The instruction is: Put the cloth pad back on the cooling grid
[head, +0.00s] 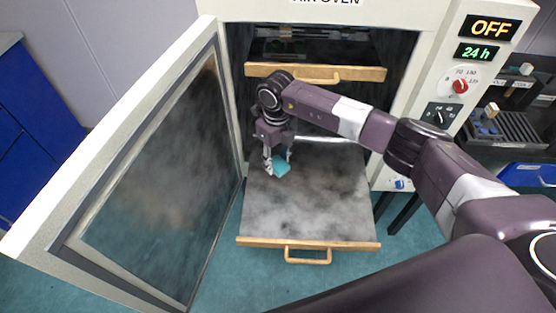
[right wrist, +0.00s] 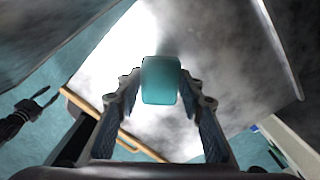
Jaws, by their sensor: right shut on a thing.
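My right gripper (head: 278,167) is shut on a small teal pad (head: 282,168), which I take to be the cloth pad. It holds the pad over the grey pulled-out oven shelf, near its left side; the head view does not show whether they touch. In the right wrist view the pad (right wrist: 161,80) sits between the two fingers (right wrist: 160,98). A dark slatted rack (head: 505,132), possibly the cooling grid, stands at the far right. A dark gripper (right wrist: 38,103), seemingly my left one, shows small at the left of the wrist view; its opening is unclear.
The oven door (head: 150,180) stands open on the left. The lower shelf (head: 335,205) is out, with a wooden front handle (head: 308,257). An upper drawer front (head: 350,74) is above. A blue tray (head: 530,174) is at right.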

